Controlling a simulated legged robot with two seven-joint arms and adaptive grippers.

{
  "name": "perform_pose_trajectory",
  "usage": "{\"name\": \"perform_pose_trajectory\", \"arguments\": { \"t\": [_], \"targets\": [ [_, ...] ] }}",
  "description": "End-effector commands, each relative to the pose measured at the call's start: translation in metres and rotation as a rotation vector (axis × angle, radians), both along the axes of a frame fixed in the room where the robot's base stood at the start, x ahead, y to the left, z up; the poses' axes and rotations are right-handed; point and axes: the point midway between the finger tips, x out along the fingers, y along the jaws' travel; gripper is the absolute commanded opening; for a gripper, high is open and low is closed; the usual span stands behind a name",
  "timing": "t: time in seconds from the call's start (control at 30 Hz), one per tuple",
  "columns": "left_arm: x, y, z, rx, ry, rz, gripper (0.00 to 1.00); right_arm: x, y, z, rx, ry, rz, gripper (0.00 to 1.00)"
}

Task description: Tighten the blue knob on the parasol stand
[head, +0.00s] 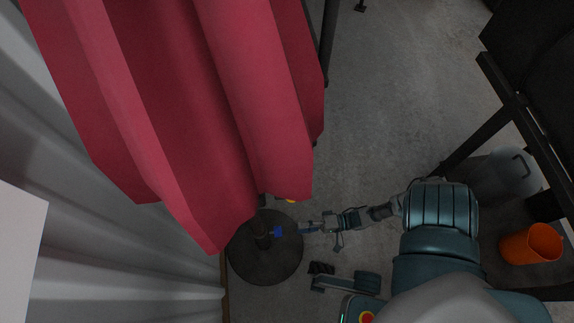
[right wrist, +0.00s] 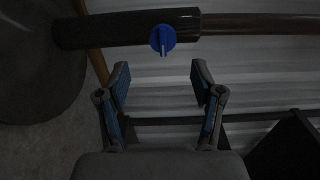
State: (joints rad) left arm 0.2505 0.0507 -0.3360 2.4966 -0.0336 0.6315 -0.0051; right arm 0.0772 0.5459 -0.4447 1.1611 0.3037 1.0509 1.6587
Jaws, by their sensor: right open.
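The parasol stand has a round dark base (head: 265,265) on the floor and a short dark tube; the tube (right wrist: 110,28) lies across the top of the right wrist view. The blue knob (head: 278,232) sticks out of the tube's side towards my right gripper (head: 308,228). In the right wrist view the knob (right wrist: 163,38) is round with a thin grip fin, just beyond and between the two fingertips. My right gripper (right wrist: 159,75) is open and empty, apart from the knob. The folded red parasol (head: 215,90) hides the upper pole in the head view. My left gripper does not show.
A pale corrugated wall (head: 120,255) stands close behind the stand. An orange bucket (head: 530,244) and a clear container (head: 512,170) are at the right, by a dark-framed rack (head: 515,100). Bare concrete floor (head: 390,100) lies between.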

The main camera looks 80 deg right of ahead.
Motion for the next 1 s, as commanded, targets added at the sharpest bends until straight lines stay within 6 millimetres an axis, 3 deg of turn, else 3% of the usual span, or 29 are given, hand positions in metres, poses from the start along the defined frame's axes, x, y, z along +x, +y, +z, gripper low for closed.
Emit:
{"name": "perform_pose_trajectory", "arguments": {
  "t": [0.1,0.3,1.0],
  "targets": [
    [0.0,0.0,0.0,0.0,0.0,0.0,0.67,-0.019,-0.008,-0.001,-0.001,0.003,0.0,0.67],
    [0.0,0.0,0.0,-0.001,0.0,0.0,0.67,-0.033,-0.014,-0.001,-0.001,0.002,0.0,0.67],
    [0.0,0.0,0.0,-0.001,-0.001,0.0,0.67,-0.033,-0.015,-0.001,0.001,0.001,0.0,0.67]
  ]
}}
